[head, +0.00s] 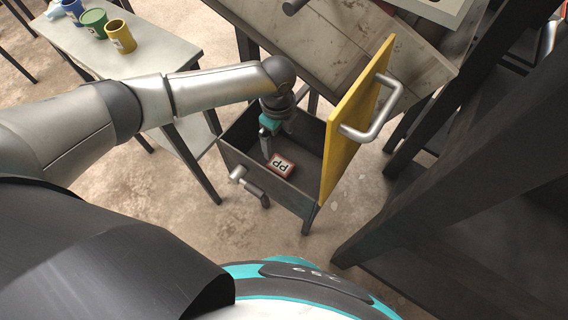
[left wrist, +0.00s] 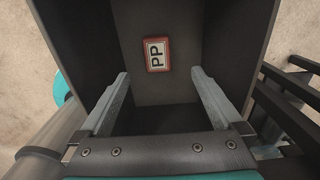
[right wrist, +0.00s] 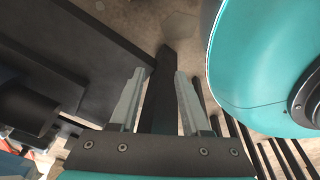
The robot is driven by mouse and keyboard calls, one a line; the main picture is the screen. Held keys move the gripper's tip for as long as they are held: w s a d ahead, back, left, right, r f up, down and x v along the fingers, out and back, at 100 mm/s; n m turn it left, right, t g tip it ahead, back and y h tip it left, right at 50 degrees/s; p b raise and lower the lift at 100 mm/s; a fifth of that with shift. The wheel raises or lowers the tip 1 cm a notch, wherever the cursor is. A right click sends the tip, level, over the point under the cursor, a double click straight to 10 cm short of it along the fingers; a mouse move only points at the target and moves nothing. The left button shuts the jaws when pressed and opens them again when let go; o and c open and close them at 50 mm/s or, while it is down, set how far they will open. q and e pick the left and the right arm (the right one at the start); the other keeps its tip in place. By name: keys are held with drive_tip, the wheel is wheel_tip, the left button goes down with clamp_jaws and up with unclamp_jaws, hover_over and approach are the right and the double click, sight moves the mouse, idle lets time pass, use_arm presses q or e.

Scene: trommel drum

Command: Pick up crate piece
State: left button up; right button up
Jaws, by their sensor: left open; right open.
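The crate piece (head: 281,165) is a small red-edged block with a white face marked "PP". It lies on the floor of a dark open crate (head: 297,200). The left wrist view also shows the piece (left wrist: 157,54), ahead of the fingertips and between their lines. My left gripper (head: 267,143) points down into the crate, open and empty, just beside the piece in the head view. Its fingers also show in the left wrist view (left wrist: 158,76), apart from the piece. My right gripper (right wrist: 160,72) is open and empty, away from the crate piece.
A yellow panel with a metal handle (head: 353,125) stands at the crate's right side. A grey handle (head: 248,186) sticks out at the front left. A side table (head: 150,57) holds blue, green (head: 94,22) and yellow (head: 120,36) cups. Dark beams stand at right.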

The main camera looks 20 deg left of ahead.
use_arm(q)
drive_tip(key=b, duration=0.2)
hover_over(278, 163)
drive_tip(key=f, duration=0.4)
drive_tip(key=shift+w+d+f, duration=0.1)
drive_tip(key=shift+w+f, duration=0.1)
wheel_tip(278, 163, down, 2)
drive_tip(key=shift+f+b, duration=0.1)
drive_tip(key=shift+b, duration=0.2)
drive_tip(key=shift+s+f+b, duration=0.1)
drive_tip(key=shift+f+b, duration=0.6)
drive_tip(key=shift+f, duration=0.55)
drive_tip(key=shift+s+f+b, duration=0.1)
drive_tip(key=shift+f+b, duration=0.3)
drive_tip(key=shift+f, duration=0.25)
drive_tip(key=shift+f+b, duration=0.45)
drive_tip(key=shift+f, duration=0.75)
use_arm(e)
drive_tip(key=w+a+r, duration=0.6)
drive_tip(key=w, duration=0.3)
drive_tip(key=shift+w+y, duration=0.25)
drive_tip(key=shift+y, duration=0.05)
use_arm(q)
drive_tip(key=shift+c, duration=0.2)
drive_tip(key=c, duration=1.3)
